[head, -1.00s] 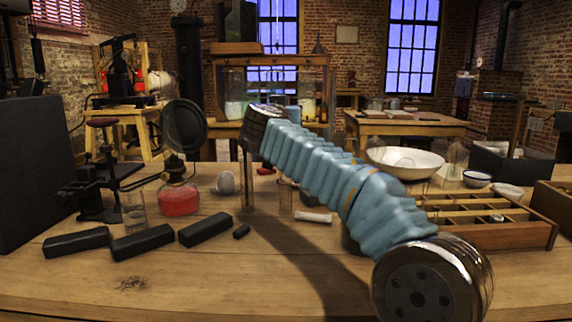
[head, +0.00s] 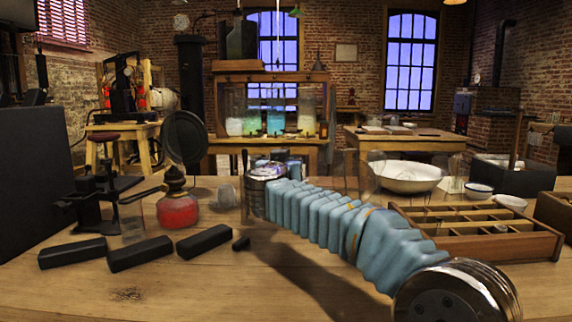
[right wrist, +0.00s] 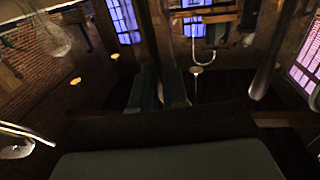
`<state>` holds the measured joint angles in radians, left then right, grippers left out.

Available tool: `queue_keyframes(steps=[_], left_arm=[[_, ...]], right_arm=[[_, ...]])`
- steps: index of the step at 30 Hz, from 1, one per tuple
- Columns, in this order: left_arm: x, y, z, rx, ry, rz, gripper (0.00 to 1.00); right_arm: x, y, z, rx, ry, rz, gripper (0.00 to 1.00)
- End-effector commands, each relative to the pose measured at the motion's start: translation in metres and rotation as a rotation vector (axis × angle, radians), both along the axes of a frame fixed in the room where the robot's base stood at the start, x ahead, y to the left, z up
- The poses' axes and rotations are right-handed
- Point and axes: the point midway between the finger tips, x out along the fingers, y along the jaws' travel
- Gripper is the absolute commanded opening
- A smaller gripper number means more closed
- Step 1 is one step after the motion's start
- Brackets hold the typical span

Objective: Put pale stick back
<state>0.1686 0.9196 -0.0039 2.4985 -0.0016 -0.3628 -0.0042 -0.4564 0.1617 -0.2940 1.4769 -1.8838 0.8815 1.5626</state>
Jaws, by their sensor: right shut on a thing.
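The pale stick does not show now; the spot where a pale stick lay on the table is behind my right arm in the head view. My right arm reaches across the table from the lower right, its wrist end near the glass jars left of centre. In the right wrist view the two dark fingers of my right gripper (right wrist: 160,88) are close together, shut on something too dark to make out. The wooden compartment tray (head: 490,248) stands at the right with a small greyish piece in it. My left gripper is not in view.
Several black blocks (head: 140,254) lie at the front left, with a red-filled lamp (head: 177,210) and a black metal stand (head: 97,205) behind them. A white bowl (head: 408,178) stands behind the tray.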

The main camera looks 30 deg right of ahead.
Motion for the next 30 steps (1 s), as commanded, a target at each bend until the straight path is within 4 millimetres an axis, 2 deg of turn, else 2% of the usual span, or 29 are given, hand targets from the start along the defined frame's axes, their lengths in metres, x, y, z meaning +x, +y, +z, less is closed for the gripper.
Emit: queue_keyframes(steps=[4, 5, 9, 11, 23, 30], left_arm=[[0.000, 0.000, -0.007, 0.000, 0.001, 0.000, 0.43], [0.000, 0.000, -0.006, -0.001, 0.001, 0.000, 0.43], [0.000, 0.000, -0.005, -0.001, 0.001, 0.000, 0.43], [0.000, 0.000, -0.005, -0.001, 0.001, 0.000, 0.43], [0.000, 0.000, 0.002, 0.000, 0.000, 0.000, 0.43], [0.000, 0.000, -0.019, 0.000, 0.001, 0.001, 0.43]], right_arm=[[0.000, 0.000, -0.005, 0.001, -0.001, 0.000, 0.00], [0.000, 0.000, -0.004, 0.001, 0.000, 0.000, 0.16], [0.000, 0.000, -0.003, 0.001, 0.001, 0.000, 0.37], [0.000, 0.000, -0.003, 0.001, 0.001, 0.000, 0.44], [-0.002, 0.002, 0.002, 0.000, 0.000, 0.001, 0.44], [-0.043, 0.037, -0.003, 0.002, -0.003, 0.004, 0.44]])
